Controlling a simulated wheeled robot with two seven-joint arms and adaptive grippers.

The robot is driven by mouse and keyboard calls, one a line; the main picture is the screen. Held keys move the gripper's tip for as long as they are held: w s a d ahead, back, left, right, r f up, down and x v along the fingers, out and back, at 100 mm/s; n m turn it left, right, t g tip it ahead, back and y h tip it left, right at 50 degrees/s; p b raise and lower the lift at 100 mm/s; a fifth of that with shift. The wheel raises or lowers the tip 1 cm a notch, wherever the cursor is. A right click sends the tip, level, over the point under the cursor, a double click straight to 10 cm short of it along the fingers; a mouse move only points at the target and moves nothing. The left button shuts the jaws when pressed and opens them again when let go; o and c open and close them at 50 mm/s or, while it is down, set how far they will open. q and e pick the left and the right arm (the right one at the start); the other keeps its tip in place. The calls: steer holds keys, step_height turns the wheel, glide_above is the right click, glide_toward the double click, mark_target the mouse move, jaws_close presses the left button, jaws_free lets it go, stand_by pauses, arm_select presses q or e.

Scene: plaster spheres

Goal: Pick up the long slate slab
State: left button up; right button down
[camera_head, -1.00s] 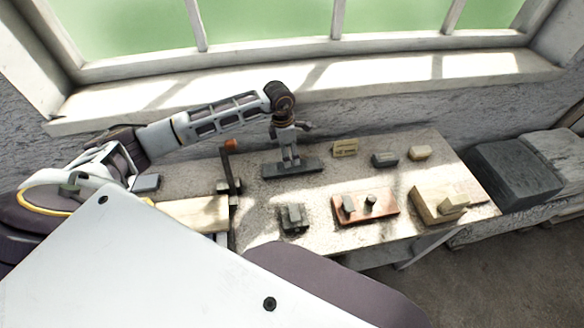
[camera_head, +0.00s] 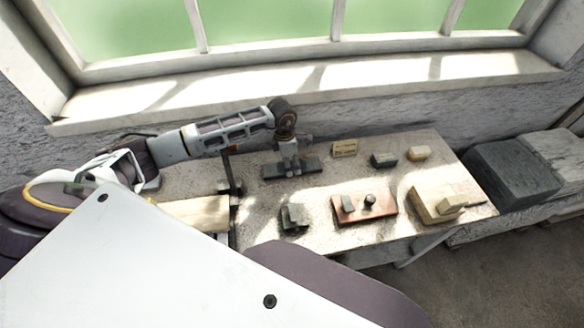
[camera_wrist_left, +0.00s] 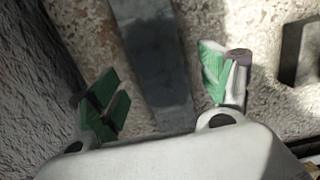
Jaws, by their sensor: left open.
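The long slate slab (camera_head: 312,164) lies flat near the back of the worktable (camera_head: 265,200), below the windowsill. My left gripper (camera_head: 290,169) reaches down over its middle from above and hides part of it. In the left wrist view the dark grey slab (camera_wrist_left: 153,50) runs away between the two green-padded fingers of my open gripper (camera_wrist_left: 165,95). Pale tabletop shows between the slab and each finger, so I see no contact. The near part of the slab is hidden by the gripper body. My right gripper is not in view.
A yellowish block (camera_head: 345,148), a dark block (camera_head: 384,160) and a cream block (camera_head: 418,153) stand right of the slab. Nearer are a dark notched block (camera_head: 293,218), a reddish board (camera_head: 376,212) and a beige block (camera_head: 430,207). A dark upright clamp-like fitting (camera_head: 230,187) stands to the left.

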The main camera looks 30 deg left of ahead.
mark_target(292, 166)
arm_select(q)
steer(key=shift+d+f, duration=0.1)
steer(key=shift+f, duration=1.15)
steer(key=shift+w, duration=0.1)
steer(key=c, duration=0.7)
steer(key=shift+r, duration=0.1)
jaws_close()
steer(key=shift+w+r, duration=0.15)
steer(key=shift+r, duration=0.55)
step_height(292, 166, up, 7)
steer(key=shift+r+b, duration=0.1)
steer(key=shift+b, duration=0.45)
steer(key=shift+r, duration=0.7)
